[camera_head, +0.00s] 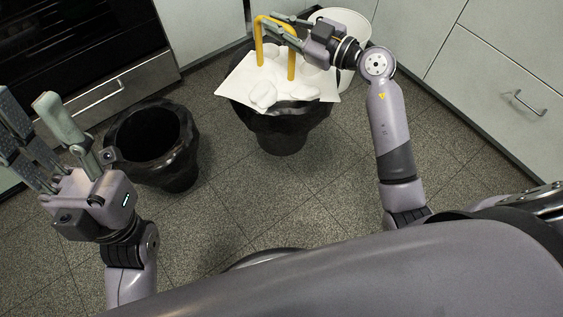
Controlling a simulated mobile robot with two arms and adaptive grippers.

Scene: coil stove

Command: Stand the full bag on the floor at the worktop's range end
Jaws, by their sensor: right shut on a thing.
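The full bag (281,133) is black, with white sheet-like and lumpy contents (267,95) at its top and a yellow loop handle (291,62) arching above. It is upright at the top centre; whether its base touches the floor is unclear. My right gripper (270,24) is shut on the yellow handle near the top of the loop. My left gripper (30,108) is open and empty at the left, well apart from the bag.
An open black bin (152,140) stands on the tiled floor left of the bag. A white round container (345,25) is behind my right gripper. The oven (75,45) is at upper left, drawers (505,75) at right. Bare floor (265,195) lies in front.

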